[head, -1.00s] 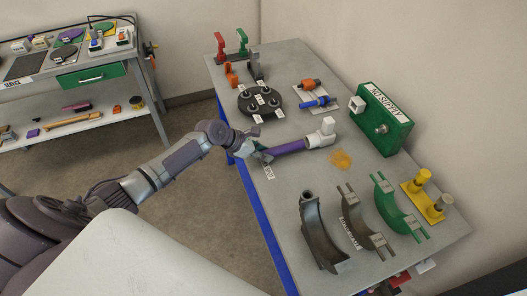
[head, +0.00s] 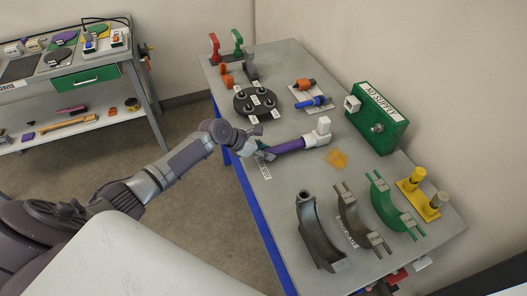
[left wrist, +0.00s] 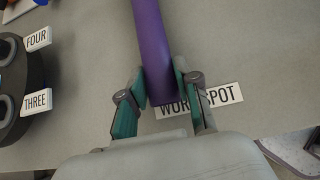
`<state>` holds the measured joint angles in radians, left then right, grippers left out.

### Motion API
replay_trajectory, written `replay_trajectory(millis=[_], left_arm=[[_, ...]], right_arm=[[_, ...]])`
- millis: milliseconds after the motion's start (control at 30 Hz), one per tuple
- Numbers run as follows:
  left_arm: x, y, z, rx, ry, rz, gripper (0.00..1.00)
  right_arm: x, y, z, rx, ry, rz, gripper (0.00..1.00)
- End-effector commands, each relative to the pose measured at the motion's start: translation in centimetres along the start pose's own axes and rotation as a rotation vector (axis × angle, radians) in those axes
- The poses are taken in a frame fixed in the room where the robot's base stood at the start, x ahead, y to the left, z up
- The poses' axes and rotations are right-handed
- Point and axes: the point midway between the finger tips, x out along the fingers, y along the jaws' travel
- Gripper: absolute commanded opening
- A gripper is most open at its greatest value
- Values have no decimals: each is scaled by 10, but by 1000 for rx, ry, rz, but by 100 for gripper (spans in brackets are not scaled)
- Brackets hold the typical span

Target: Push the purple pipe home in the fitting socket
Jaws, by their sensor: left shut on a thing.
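The purple pipe (head: 286,146) lies low over the grey cart top, with its far end at the white fitting (head: 318,134). In the head view the pipe meets the fitting's near side; how deep it sits in the socket cannot be told. My left gripper (head: 262,151) is shut on the pipe's near end. In the left wrist view the gripper (left wrist: 162,88) has its green-padded fingers on both sides of the purple pipe (left wrist: 151,45), over the WORK SPOT label (left wrist: 215,97). The fitting is out of the left wrist view. My right gripper is not in view.
A black round plate with several posts (head: 245,101) stands left of the pipe. A green box (head: 375,118) stands behind the fitting. An orange patch (head: 337,159) lies right of it. Dark and green curved clamps (head: 318,238) fill the cart's near right.

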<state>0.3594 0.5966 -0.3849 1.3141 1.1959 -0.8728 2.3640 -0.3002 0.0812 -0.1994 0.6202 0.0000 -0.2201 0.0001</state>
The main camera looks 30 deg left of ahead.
Motion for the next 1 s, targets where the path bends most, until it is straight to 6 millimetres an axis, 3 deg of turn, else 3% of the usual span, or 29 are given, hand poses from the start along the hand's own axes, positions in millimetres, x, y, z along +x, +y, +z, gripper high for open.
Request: replay_trajectory(millis=[1000], left_arm=[[18, 0, 19, 0, -1, -1, 0]], right_arm=[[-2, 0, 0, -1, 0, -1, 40]])
